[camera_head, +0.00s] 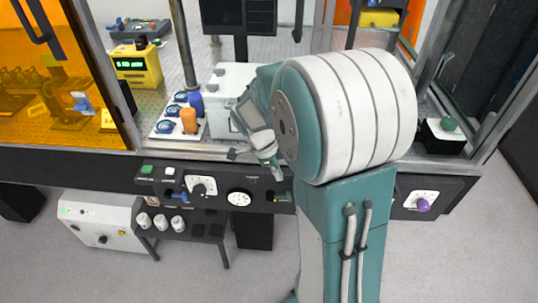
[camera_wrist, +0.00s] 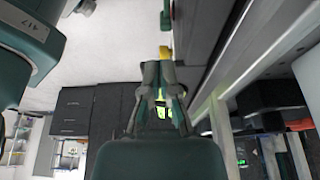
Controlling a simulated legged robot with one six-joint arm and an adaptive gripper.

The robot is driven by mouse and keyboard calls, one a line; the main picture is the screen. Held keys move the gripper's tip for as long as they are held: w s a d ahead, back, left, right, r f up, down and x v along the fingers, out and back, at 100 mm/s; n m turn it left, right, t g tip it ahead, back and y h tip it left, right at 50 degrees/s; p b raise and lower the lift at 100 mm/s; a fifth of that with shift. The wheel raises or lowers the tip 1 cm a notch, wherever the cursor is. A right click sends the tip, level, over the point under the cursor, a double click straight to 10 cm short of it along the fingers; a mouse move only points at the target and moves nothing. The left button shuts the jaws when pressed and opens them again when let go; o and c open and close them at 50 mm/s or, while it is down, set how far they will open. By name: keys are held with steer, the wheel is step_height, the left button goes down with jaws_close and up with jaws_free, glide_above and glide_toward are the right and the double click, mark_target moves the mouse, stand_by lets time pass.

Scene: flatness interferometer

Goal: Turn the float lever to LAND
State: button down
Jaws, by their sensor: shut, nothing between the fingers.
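A dark control panel (camera_head: 160,186) runs along the front edge of the bench. It carries a black-handled control on a white plate (camera_head: 200,187), a blue lever-like part (camera_head: 178,196), a white round dial (camera_head: 240,198) and, at the right, a purple knob (camera_head: 423,204). The labels are too small to read, so I cannot tell which one is the float lever. My gripper (camera_head: 278,174) is at the panel's top edge, right of the dial, partly hidden by my arm. In the wrist view my gripper (camera_wrist: 160,68) is shut and empty, with a small yellow part (camera_wrist: 165,52) just beyond its tips.
A grey-white box (camera_head: 225,80) and a tray with blue and orange items (camera_head: 180,130) stand on the bench behind the panel. A yellow display unit (camera_head: 136,65) is farther back. A low table with white jars (camera_head: 180,222) and a white cabinet (camera_head: 100,220) stand below.

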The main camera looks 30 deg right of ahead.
step_height(320, 180, up, 7)
steer(key=d, duration=0.2)
steer(key=y, duration=0.1)
glide_above(285, 187)
steer(key=s+a, duration=0.1)
step_height(285, 187, down, 7)
steer(key=shift+t, duration=0.3)
steer(key=x, duration=0.3)
steer(key=a+x, duration=0.1)
steer(key=x, duration=0.2)
steer(key=shift+s+a+f, duration=0.1)
steer(key=shift+a+f, duration=0.1)
steer(key=shift+f, duration=0.05)
steer(key=shift+d+f, duration=0.45)
steer(key=shift+s, duration=0.1)
